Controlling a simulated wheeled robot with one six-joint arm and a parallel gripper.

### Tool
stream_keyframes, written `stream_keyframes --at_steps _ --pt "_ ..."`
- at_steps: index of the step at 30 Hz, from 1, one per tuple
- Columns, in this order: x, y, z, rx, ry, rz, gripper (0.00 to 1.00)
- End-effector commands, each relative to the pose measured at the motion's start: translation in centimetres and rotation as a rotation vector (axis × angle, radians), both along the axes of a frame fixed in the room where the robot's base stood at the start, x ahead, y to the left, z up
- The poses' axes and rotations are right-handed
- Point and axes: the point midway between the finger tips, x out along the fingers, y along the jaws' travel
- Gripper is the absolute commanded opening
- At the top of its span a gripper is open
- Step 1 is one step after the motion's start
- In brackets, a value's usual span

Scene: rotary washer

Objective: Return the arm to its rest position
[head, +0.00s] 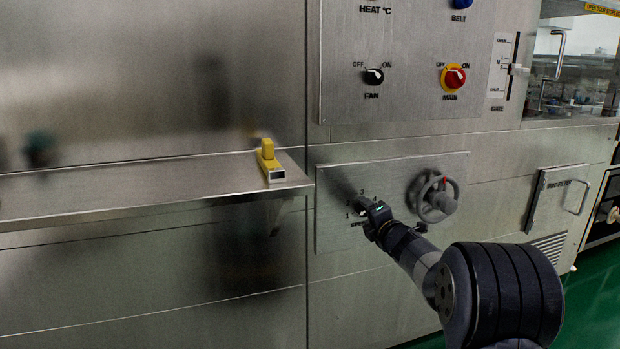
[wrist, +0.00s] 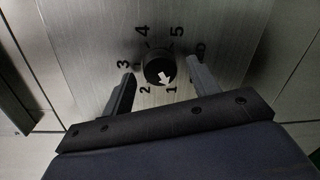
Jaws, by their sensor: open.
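My gripper (wrist: 162,98) is open in the wrist view, with one finger on each side of a black rotary knob (wrist: 158,68) and a gap on both sides. The knob has a white arrow that points between the marks 1 and 2, nearer 1. Marks 1 to 5 and a partly covered one ring it. In the head view my gripper (head: 366,207) is at the lower steel panel (head: 335,180), in front of the knob, which it mostly hides. My arm reaches in from the lower right.
A grey handwheel (head: 437,196) sticks out just right of my gripper. A steel shelf (head: 120,190) with a yellow device (head: 267,158) juts out at the left. Above are the fan knob (head: 373,76) and the red main switch (head: 453,77). A handled hatch (head: 556,196) is at the right.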

Motion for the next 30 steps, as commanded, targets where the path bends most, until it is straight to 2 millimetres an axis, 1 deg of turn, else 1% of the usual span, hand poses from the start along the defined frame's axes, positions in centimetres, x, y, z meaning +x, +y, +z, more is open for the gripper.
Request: stream_keyframes --at_steps 5,8,11,27,28,30 --pt "-0.3 -0.1 0.0 -0.009 -0.003 0.000 0.57" --pt "-1.0 -0.3 0.2 -0.013 -0.004 0.000 0.57" --pt "-2.2 -0.7 0.3 -0.014 -0.004 -0.002 0.57" --pt "-10.6 -3.0 0.9 -0.014 -0.005 -0.001 0.57" --pt "-9.6 -2.6 0.4 -0.015 -0.006 0.003 0.57" --pt "-8.3 -2.3 0.3 -0.015 -0.006 0.003 0.57"
